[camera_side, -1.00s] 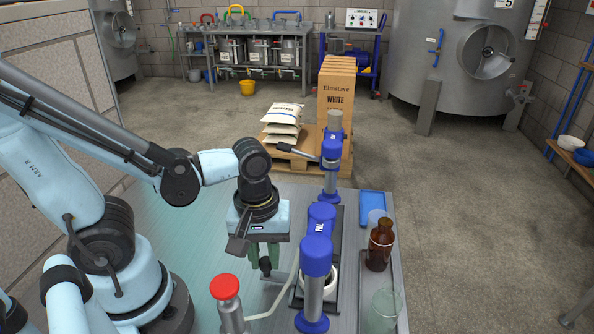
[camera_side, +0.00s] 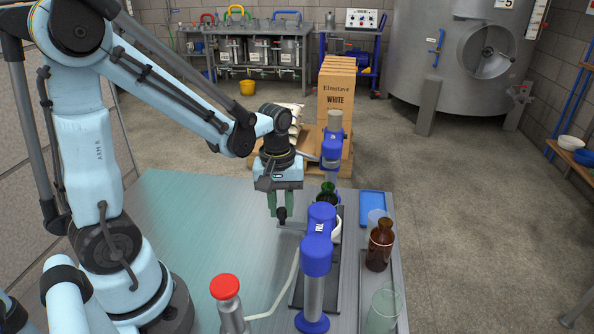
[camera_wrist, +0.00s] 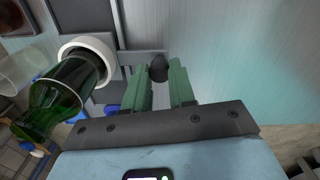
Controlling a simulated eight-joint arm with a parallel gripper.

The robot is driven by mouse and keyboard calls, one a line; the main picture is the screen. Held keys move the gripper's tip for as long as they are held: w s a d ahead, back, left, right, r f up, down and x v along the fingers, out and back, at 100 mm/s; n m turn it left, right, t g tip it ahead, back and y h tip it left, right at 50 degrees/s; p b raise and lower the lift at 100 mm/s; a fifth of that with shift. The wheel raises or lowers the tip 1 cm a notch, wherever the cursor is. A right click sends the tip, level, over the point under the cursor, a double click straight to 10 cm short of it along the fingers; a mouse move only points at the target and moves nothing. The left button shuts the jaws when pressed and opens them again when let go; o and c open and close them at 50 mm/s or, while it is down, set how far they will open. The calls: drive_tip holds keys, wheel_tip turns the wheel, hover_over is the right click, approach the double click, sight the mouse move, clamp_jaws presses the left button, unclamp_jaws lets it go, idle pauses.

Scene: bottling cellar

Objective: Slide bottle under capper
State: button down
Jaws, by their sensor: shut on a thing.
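My gripper (camera_side: 281,208) has its green fingers shut on a black knob (camera_side: 282,214); the wrist view shows the knob (camera_wrist: 158,67) between the fingertips, with a grey bar running left from it. A green glass bottle (camera_side: 328,192) stands near the back blue-headed station with a lever, probably the capper (camera_side: 331,152). I cannot tell whether the bottle is centred under its head. In the wrist view the bottle (camera_wrist: 55,100) stands with a white ring (camera_wrist: 98,47) around it. The labelled blue filling head (camera_side: 321,220) hides part of the bottle and ring in the side view.
A front blue post (camera_side: 316,258) and a red-topped canister (camera_side: 226,290) with a hose stand near the front. A brown bottle (camera_side: 379,247), clear glass (camera_side: 382,312) and blue tray (camera_side: 372,206) line the right. The steel table (camera_side: 195,225) is clear left of the track.

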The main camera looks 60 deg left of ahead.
drive_tip(key=shift+w+a, duration=0.75)
drive_tip(key=c, duration=0.9)
unclamp_jaws()
drive_tip(key=shift+c, duration=0.2)
drive_tip(key=shift+r, duration=0.1)
wheel_tip(320, 180, up, 12)
drive_tip(key=shift+s, duration=0.15)
drive_tip(key=shift+a, duration=0.1)
